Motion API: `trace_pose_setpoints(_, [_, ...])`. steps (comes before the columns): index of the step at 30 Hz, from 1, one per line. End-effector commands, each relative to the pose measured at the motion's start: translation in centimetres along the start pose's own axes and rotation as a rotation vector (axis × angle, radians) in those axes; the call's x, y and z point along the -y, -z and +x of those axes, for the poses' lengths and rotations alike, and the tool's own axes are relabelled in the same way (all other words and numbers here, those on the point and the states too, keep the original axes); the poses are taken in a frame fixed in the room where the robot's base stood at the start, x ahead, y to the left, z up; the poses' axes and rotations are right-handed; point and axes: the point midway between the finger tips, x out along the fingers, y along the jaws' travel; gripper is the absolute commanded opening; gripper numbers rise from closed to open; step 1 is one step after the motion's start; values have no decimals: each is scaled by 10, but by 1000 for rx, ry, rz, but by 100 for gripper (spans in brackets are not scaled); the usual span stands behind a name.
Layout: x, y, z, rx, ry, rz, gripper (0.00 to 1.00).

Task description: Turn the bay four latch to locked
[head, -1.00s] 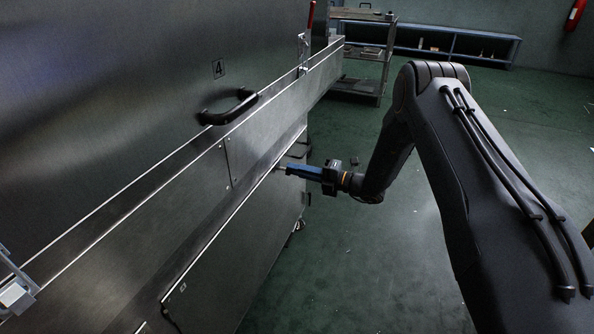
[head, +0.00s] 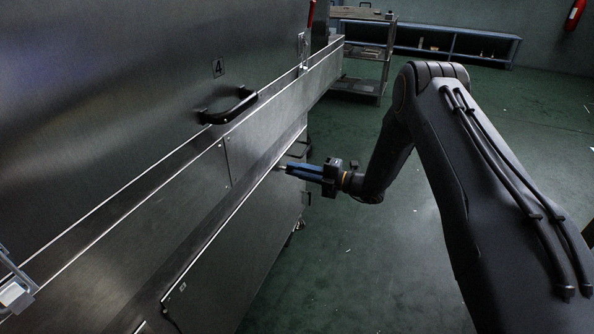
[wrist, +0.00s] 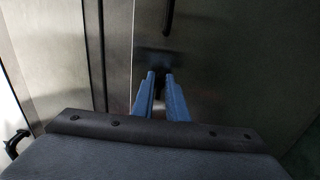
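The plate marked 4 (head: 218,68) is on the steel dryer wall, above a black handle (head: 230,107). A metal fitting (head: 303,50) with a red lever (head: 311,13) stands at the far end of the ledge. I cannot tell whether it is the bay four latch, or its setting. My gripper (head: 283,168) points left at the lower panel below the ledge. In the wrist view, its two blue fingers (wrist: 161,74) have a narrow gap with nothing visible between them. A dark patch (wrist: 157,57) and a dark vertical bar (wrist: 168,16) show beyond the tips; contact is unclear.
The steel ledge (head: 190,185) runs along the dryer front above the lower panel (head: 235,245). A grey clamp-like fitting (head: 16,293) is at the lower left. A shelf cart (head: 362,52) and a long bench (head: 440,42) stand behind. Green floor (head: 365,260) is open.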

Motion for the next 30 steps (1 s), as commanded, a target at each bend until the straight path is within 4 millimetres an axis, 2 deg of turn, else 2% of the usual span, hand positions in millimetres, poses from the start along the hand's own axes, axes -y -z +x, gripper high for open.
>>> trace_pose_setpoints(2, [0,0,0,0,0,0,26])
trace_pose_setpoints(13, [-1,-1,-6,2,0,-1,26])
trace_pose_setpoints(24, [-1,-1,-61,3,-1,0,26])
trace_pose_setpoints(30, [0,0,-77,2,0,0,26])
